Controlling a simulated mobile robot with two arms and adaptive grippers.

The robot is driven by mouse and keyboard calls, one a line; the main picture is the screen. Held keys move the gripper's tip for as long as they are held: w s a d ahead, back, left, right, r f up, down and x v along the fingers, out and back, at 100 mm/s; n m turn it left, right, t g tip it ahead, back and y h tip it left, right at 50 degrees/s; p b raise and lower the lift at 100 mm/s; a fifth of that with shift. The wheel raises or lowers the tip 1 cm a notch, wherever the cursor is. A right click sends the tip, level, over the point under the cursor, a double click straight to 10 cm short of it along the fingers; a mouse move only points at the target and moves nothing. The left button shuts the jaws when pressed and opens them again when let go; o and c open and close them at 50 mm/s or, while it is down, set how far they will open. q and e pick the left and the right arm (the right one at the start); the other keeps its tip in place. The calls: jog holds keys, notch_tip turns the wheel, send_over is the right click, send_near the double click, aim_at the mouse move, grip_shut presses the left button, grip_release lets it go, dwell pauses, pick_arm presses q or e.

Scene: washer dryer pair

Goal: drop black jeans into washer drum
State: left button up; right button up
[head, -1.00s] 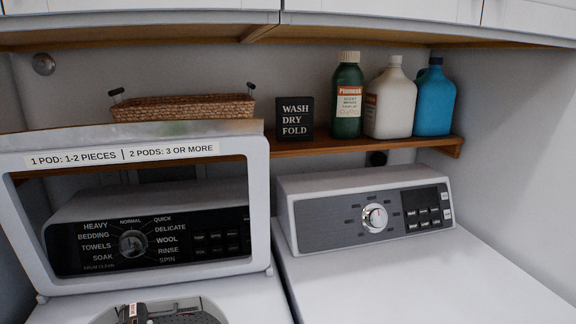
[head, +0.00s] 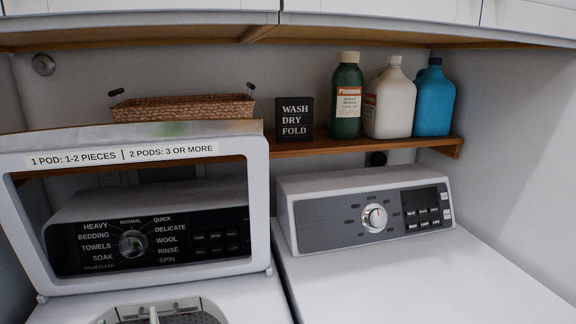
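The washer (head: 60,310) stands at the left with its framed lid (head: 259,200) raised. Its drum opening (head: 160,312) shows only in part at the bottom edge of the head view. Inside it I see a grey perforated surface and a pale upright piece, perhaps the agitator. No black jeans can be made out; most of the drum lies below the picture. Neither of my grippers is in view.
The dryer (head: 420,285) stands at the right with a clear top. A wooden shelf (head: 400,144) behind holds a wicker basket (head: 185,107), a black sign (head: 294,119), and green (head: 347,100), white (head: 391,104) and blue (head: 435,102) bottles. Cabinets hang above.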

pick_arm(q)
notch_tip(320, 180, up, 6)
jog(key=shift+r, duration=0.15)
